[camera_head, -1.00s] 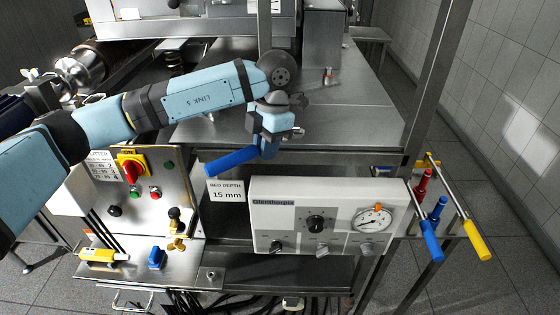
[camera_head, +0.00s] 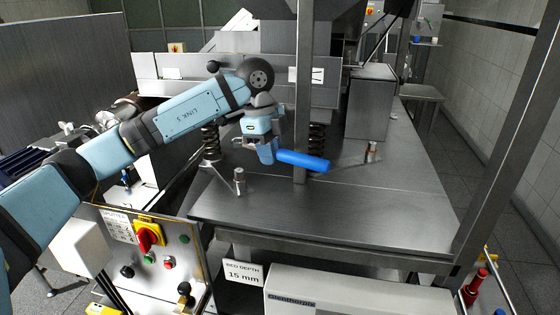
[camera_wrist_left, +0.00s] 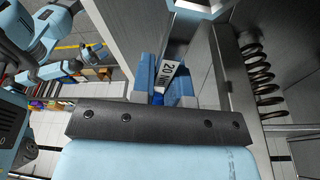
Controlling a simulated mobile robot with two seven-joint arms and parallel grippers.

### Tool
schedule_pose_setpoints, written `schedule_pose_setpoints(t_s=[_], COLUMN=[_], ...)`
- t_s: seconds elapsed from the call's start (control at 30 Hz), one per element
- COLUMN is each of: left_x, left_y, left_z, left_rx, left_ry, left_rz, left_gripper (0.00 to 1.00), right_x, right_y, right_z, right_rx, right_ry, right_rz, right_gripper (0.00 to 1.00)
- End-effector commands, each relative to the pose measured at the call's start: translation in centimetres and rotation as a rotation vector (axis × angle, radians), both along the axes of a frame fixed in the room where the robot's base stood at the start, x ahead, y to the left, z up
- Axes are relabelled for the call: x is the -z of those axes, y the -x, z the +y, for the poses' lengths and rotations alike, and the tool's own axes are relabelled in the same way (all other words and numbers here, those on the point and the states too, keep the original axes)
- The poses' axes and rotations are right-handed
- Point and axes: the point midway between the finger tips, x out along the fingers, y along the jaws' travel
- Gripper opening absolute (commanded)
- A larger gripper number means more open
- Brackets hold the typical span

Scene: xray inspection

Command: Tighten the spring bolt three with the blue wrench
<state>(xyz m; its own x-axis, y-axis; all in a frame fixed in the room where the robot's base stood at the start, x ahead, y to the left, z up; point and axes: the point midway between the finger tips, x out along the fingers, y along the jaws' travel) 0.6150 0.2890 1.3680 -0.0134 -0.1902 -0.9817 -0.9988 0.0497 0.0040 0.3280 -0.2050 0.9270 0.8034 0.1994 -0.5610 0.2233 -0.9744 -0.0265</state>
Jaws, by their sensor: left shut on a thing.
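My left gripper (camera_head: 267,152) is shut on the blue wrench (camera_head: 303,161) above the metal table. The blue handle points right, in front of the upright post. In the left wrist view the wrench's metal shaft (camera_wrist_left: 178,55) lies between the fingers of my left gripper (camera_wrist_left: 166,82), with a "20 mm" label and an open ring head at the top edge. Dark coil springs stand left (camera_head: 212,141) and right (camera_head: 316,136) of the gripper; one (camera_wrist_left: 262,75) shows in the wrist view. I cannot tell which bolt is number three.
Short upright metal pegs stand on the table at left (camera_head: 240,180) and right (camera_head: 372,150). A vertical metal post (camera_head: 301,95) rises close to the wrench. The switch panel (camera_head: 165,250) is at the lower left. The front table top (camera_head: 340,215) is clear.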

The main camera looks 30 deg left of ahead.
Motion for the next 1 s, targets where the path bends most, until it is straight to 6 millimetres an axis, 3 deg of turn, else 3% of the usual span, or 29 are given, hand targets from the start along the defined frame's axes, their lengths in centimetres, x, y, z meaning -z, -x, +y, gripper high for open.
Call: schedule_pose_setpoints(t_s=[0.53, 1.0], left_x=[-0.3, 4.0], left_y=[0.0, 0.0], left_z=[0.1, 0.1], left_rx=[-0.054, -0.054], left_ry=[0.006, 0.005], left_rz=[-0.001, 0.001], left_gripper=[0.00, 0.00], right_x=[0.0, 1.5], right_y=[0.1, 0.1], right_z=[0.2, 0.2], right_rx=[-0.003, -0.038], right_ry=[-0.002, 0.020], right_rz=[0.001, -0.019], right_gripper=[0.59, 0.59])
